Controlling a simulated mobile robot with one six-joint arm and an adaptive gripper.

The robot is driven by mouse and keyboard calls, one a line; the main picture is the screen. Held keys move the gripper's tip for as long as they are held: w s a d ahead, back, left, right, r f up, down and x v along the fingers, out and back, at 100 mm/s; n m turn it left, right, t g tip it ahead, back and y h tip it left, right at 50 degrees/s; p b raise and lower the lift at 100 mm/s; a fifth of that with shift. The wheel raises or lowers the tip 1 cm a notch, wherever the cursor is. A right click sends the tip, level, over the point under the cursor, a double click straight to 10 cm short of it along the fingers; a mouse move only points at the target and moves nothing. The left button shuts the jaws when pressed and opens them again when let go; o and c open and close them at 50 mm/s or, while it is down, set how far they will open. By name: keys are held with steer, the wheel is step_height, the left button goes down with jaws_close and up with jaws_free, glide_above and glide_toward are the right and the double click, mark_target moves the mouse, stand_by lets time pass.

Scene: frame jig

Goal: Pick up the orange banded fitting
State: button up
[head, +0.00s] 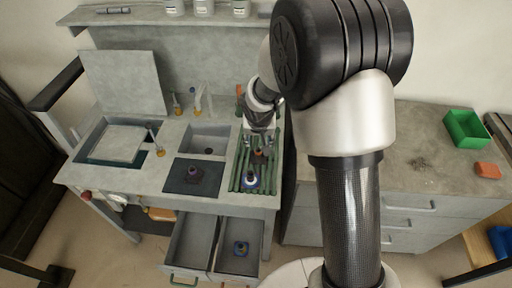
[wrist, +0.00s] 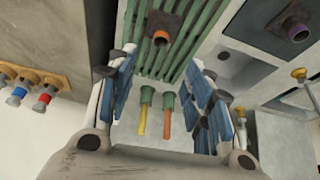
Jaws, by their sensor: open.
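The orange banded fitting (wrist: 162,30) is a dark square block with a round, orange-ringed neck. It sits on the green slatted rack (wrist: 195,30) in the wrist view, ahead of my fingertips. In the head view the fitting (head: 258,157) shows small and dark on the rack (head: 236,183), just below my gripper (head: 258,143). My gripper (wrist: 160,65) is open and empty, its two blue-padded fingers apart, with the fitting beyond the gap between them. I cannot tell the exact height between them.
A blue-banded fitting (head: 250,181) stands at the rack's near end. A purple-banded fitting (head: 194,174) sits on a dark mat left of it. A sink (head: 209,139) with a tap lies behind the mat. An open drawer (head: 187,243) juts out below. A green bin (head: 466,128) stands far right.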

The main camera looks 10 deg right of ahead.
mark_target(258, 150)
steer(key=b+x, duration=0.2)
steer(key=x, duration=0.7)
steer(key=shift+w+f, duration=0.1)
steer(key=shift+f, duration=0.25)
steer(key=b+x, duration=0.2)
steer(key=x, duration=0.3)
steer(key=shift+f, duration=0.1)
jaws_close()
